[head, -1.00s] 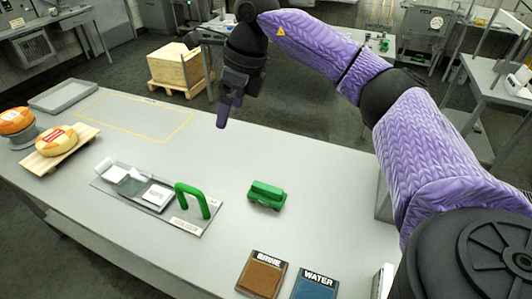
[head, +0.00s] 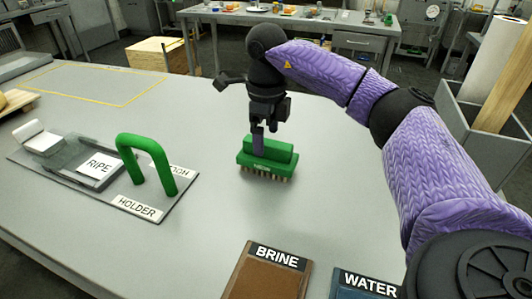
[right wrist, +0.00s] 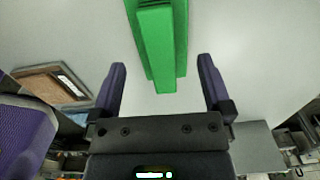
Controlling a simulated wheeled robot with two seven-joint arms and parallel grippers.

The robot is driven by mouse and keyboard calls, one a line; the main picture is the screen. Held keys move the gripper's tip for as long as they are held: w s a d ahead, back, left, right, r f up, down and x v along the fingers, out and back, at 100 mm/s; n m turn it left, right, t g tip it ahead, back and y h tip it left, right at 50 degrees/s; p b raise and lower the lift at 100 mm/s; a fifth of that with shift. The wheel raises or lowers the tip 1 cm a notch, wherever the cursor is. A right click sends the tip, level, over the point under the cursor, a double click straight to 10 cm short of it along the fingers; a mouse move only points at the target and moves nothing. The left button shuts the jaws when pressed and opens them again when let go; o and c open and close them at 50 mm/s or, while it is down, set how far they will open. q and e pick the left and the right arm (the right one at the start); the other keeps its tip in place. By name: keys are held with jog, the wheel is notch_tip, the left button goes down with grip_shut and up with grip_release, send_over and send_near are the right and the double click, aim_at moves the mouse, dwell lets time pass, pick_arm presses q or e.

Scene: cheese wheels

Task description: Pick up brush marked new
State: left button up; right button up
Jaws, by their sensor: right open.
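The green brush (head: 266,158) stands bristles down on the grey table, with the word NEW on its near side. In the right wrist view the brush (right wrist: 158,45) lies beyond the fingertips, roughly centred between them. My right gripper (head: 264,140) is at the brush in the head view, with one purple finger in front of its far block. In the wrist view the right gripper (right wrist: 160,75) is open, its two purple fingers apart with nothing held. My left gripper is not in view.
Left of the brush is a board with a green arch handle (head: 147,150), a RIPE label (head: 98,166) and a HOLDER sign (head: 136,208). Brown BRINE (head: 265,275) and blue WATER (head: 365,285) pads lie near the front. A yellow outlined area (head: 95,83) is clear.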

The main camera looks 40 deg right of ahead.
aim_at(268, 142)
notch_tip(268, 142, down, 5)
jog(key=shift+d+r+b, duration=0.1)
jog(key=shift+d+b, duration=0.05)
jog(key=shift+b, duration=0.85)
jog(key=shift+s+r, duration=0.1)
jog(key=shift+c, duration=1.2)
jog(key=c, duration=0.9)
jog(key=shift+c, duration=0.2)
jog(key=shift+r+p, duration=0.3)
jog(key=shift+r, duration=0.1)
notch_tip(268, 142, up, 10)
jog(key=p, duration=0.4)
jog(key=shift+f, duration=0.25)
jog(key=shift+f, duration=0.1)
